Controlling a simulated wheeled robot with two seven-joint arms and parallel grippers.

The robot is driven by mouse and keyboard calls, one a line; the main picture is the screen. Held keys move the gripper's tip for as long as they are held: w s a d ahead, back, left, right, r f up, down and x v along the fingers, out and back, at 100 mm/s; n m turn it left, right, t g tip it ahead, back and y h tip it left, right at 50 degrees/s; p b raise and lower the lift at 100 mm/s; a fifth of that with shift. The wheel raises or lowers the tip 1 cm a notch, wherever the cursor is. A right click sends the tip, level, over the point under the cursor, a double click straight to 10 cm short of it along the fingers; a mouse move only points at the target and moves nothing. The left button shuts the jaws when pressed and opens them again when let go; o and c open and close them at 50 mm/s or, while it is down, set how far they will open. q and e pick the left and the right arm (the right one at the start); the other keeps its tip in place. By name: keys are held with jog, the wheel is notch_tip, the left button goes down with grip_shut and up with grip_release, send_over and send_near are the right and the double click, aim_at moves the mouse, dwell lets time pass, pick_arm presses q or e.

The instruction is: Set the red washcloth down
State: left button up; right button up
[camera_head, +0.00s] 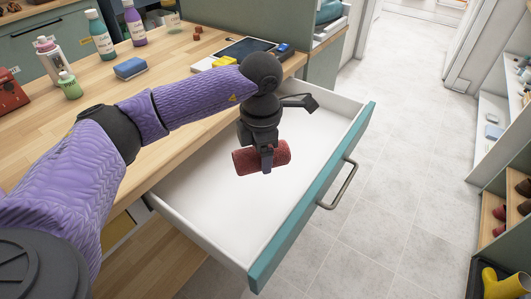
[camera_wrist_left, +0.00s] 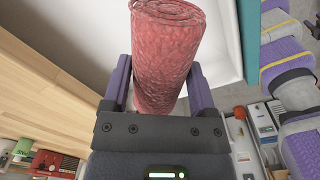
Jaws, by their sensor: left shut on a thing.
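The red washcloth (camera_head: 247,160) is rolled into a cylinder. My left gripper (camera_head: 267,163) is shut on it and holds it over the open white drawer (camera_head: 200,212). In the left wrist view the washcloth (camera_wrist_left: 166,55) lies between the two purple fingers of my left gripper (camera_wrist_left: 158,88). The bare drawer floor shows around it, and I cannot tell exactly how high above that floor the roll is. My right gripper is not in view.
The drawer has a teal front (camera_head: 312,198) with a metal handle (camera_head: 338,186) and looks empty. The wooden counter (camera_head: 100,82) holds bottles (camera_head: 101,36), a blue sponge-like block (camera_head: 129,68) and a dark tablet (camera_head: 247,48). Shelves stand at the right; the grey floor between is clear.

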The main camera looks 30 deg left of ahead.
pick_arm(q)
jog(key=n, duration=0.1)
jog(key=a+f+n+b, duration=0.1)
jog(key=n, duration=0.1)
jog(key=w+a+f+n, duration=0.1)
jog(key=n, duration=0.1)
jog(key=shift+f, duration=0.15)
jog(key=n, duration=0.2)
jog(key=b, duration=0.4)
send_near(256, 192)
notch_tip(256, 192, down, 6)
jog(key=shift+a+r, duration=0.15)
jog(key=shift+r, duration=0.05)
jog(key=shift+f, duration=0.3)
jog(key=shift+r, duration=0.15)
jog(key=o, duration=1.1)
jog(key=shift+c, duration=0.2)
jog(key=shift+o, duration=1)
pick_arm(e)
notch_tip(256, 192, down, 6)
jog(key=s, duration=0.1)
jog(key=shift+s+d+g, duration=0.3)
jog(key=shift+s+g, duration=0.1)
